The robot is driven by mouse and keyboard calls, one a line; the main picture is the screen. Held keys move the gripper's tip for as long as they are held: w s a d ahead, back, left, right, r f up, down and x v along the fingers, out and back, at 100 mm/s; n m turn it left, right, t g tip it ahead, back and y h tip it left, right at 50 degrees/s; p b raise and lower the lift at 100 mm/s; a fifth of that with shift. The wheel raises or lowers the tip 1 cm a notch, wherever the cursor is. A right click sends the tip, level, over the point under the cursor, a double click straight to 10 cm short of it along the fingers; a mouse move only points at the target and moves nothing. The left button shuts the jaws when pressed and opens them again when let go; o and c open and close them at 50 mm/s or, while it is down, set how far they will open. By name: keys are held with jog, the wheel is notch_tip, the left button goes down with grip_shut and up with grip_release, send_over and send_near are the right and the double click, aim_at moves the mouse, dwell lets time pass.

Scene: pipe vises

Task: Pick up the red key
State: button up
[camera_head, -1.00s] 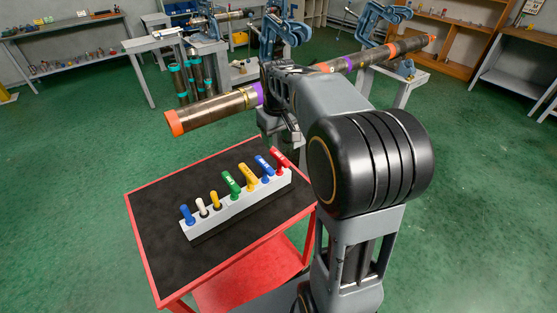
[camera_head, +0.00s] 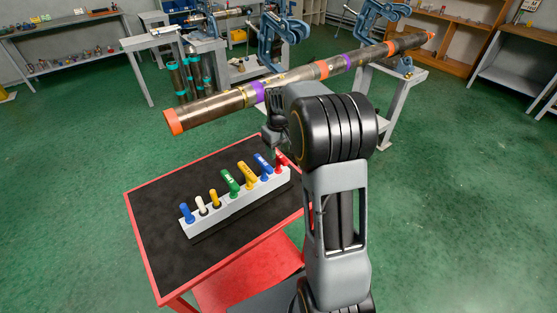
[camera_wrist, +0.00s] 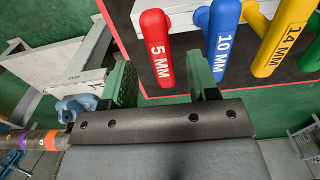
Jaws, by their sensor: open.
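The red key (camera_head: 281,161), marked 5 MM, stands at the right end of the white key holder (camera_head: 236,203) on the cart. Part of it is hidden in the head view by my gripper (camera_head: 276,142), which is just above it. In the wrist view the red key (camera_wrist: 157,46) appears ahead of my open gripper (camera_wrist: 161,78), lined up with the gap between the two green fingers. The jaws hold nothing. I cannot tell how far the fingertips are from the key.
Several other keys stand farther left in the holder. A long pipe (camera_head: 212,103) in blue vises (camera_head: 284,36) runs behind my arm. The black cart top (camera_head: 165,215) has free room.

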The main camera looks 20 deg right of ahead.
aim_at(278, 154)
jog(key=shift+w+f+p, duration=0.15)
jog(key=shift+f+p, duration=0.15)
jog(key=shift+f, duration=2.05)
grip_shut()
